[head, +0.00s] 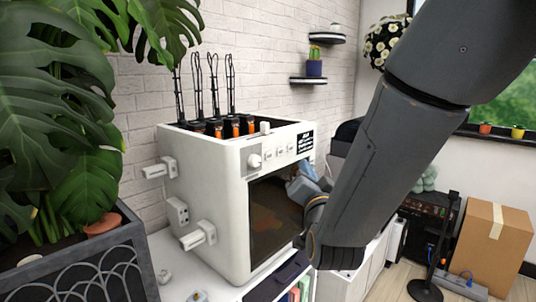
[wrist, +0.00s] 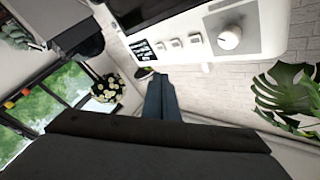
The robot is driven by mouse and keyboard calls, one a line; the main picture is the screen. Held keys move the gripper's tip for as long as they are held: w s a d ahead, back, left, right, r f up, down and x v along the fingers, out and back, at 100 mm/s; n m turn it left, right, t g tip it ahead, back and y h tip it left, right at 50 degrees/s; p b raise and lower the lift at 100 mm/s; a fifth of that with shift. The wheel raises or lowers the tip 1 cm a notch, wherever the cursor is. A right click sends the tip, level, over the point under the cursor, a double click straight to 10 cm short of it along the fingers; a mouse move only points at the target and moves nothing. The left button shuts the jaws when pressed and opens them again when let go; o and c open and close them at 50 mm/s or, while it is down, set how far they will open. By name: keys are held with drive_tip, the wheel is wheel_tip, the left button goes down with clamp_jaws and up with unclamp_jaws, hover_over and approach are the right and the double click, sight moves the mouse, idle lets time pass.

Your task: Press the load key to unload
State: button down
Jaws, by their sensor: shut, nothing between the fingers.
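A white box-shaped machine (head: 215,190) with a dark front window stands on a white cabinet. Its upper front has a round knob (head: 254,160), a row of three small white keys (head: 280,152) and a black label panel (head: 305,140). The keys also show in the wrist view (wrist: 176,42), beside the knob (wrist: 229,38). The key markings are too small to tell which is the load key. My gripper (head: 299,184) is in front of the window's right part, below the keys. Its blue-grey fingers (wrist: 160,98) are shut, empty and apart from the keys.
Several black-and-orange cartridges (head: 228,127) with looped tubes sit on the machine's top. A large leafy plant in a dark planter (head: 85,255) stands at left. Wall shelves (head: 308,80) hang behind. A cardboard box (head: 493,245) and a black stand (head: 425,288) are on the floor at right.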

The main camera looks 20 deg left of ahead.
sight(269, 156)
drive_tip(key=w+a, duration=0.3)
drive_tip(key=a, duration=0.5)
drive_tip(key=shift+w, duration=0.2)
idle(0.3)
drive_tip(key=shift+a, duration=0.2)
idle(1.8)
drive_tip(key=shift+w+a, duration=0.1)
drive_tip(key=shift+a, duration=0.1)
drive_tip(key=shift+w+a+b, duration=0.15)
drive_tip(key=shift+a+b, duration=0.2)
drive_tip(key=shift+b, duration=0.05)
idle(0.7)
drive_tip(key=shift+d, duration=0.1)
drive_tip(key=shift+s+d, duration=0.35)
drive_tip(key=shift+d, duration=0.3)
